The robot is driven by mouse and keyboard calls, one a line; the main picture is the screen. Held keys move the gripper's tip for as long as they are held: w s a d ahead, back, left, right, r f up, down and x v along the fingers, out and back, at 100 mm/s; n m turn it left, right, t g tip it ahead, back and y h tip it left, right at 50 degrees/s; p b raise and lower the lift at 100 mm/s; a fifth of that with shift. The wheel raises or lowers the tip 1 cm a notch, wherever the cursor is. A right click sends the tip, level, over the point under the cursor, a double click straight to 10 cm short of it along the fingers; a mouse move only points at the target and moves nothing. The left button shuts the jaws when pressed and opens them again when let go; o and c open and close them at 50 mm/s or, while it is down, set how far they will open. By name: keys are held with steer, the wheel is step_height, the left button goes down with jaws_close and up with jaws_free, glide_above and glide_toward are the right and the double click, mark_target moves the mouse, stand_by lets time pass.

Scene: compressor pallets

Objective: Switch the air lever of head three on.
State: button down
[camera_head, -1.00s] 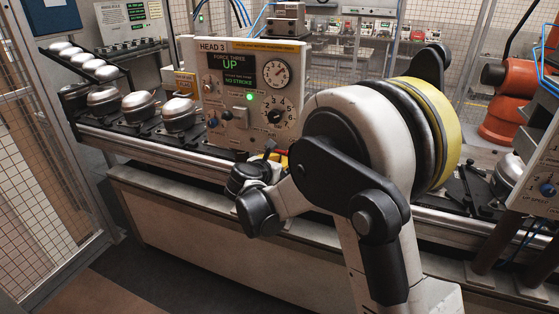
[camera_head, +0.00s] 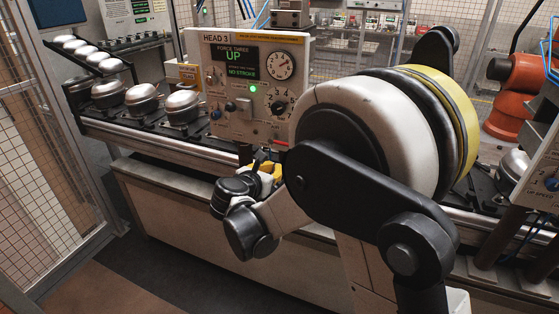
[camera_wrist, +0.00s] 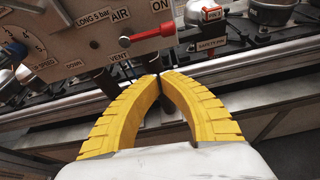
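The head three panel (camera_head: 232,122) stands on the line, with a lit display reading UP and a green lamp. In the wrist view, its red air lever (camera_wrist: 152,33) extends right from a dark pivot beside the AIR label. The ON label (camera_wrist: 160,5) is above the lever's end, and the VENT label (camera_wrist: 118,57) is below the pivot. My gripper (camera_wrist: 160,76) has yellow fingers with their tips together and nothing visible held. It is just below the lever, apart from it in the picture. In the head view my gripper (camera_head: 264,165) is low in front of the panel, partly hidden by my wrist.
Metal domed parts (camera_head: 143,101) sit on the line left of the panel. Another panel (camera_head: 540,180) stands at the right edge. The rail (camera_wrist: 240,67) runs behind my fingers. The floor in front of the bench (camera_head: 190,210) is clear.

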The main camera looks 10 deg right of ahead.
steer(key=shift+v, duration=1.1)
steer(key=s+d+r+m+g+y, duration=0.2)
steer(key=s+d+m, duration=0.2)
steer(key=s+m, duration=0.3)
steer(key=s+d+r+m+g+y, duration=0.1)
steer(key=s+d+m+g, duration=0.1)
steer(key=s+d+m, duration=0.35)
steer(key=s+a+m+y, duration=0.2)
steer(key=s+m, duration=0.5)
steer(key=s, duration=0.1)
steer(key=s+a+f+m+y, duration=0.1)
steer(key=s+m+y, duration=0.2)
steer(key=s+m, duration=0.5)
steer(key=shift+s+a+g, duration=0.3)
steer(key=shift+s+a, duration=0.05)
steer(key=shift+s, duration=0.4)
